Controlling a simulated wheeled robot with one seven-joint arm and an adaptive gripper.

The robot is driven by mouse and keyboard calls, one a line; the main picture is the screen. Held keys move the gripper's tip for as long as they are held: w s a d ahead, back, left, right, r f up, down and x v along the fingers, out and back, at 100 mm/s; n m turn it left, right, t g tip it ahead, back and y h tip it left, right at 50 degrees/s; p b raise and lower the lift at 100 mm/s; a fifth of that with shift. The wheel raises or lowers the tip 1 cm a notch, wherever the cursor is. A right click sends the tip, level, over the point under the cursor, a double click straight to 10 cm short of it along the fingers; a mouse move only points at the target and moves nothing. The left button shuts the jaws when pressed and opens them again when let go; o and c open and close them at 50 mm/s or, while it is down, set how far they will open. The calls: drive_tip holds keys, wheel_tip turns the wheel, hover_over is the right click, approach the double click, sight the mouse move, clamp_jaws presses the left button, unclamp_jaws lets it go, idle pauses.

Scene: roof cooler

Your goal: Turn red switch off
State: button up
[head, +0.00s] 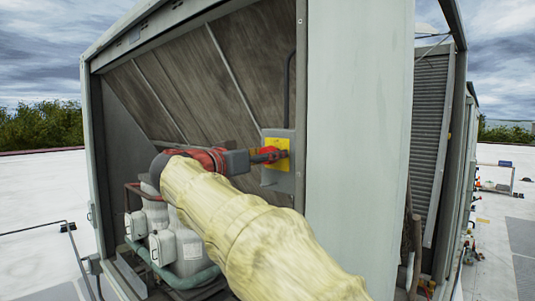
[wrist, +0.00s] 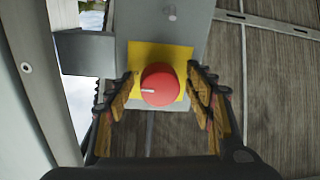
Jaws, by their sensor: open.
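The red switch (wrist: 162,78) is a round red knob on a yellow plate (wrist: 183,52). A short white mark shows at the knob's left edge in the wrist view. In the head view the yellow plate (head: 276,143) sits on a grey box, and my gripper mostly covers the knob. My gripper (wrist: 164,88) is open, with one finger on each side of the knob. Gaps show between the fingers and the knob in the wrist view. In the head view my gripper (head: 272,155) reaches the plate from the left; its exact distance to it is unclear.
The grey switch box (head: 278,181) is mounted inside the cooler unit, beside a wide pale panel (head: 358,130) on the right. White tanks (head: 180,247) and pipes stand below my arm. Slanted brown panels (head: 240,75) lie behind. A grey bracket (wrist: 85,53) stands left of the plate.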

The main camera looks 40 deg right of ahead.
drive_tip(key=c, duration=1.1)
drive_tip(key=shift+c, duration=0.2)
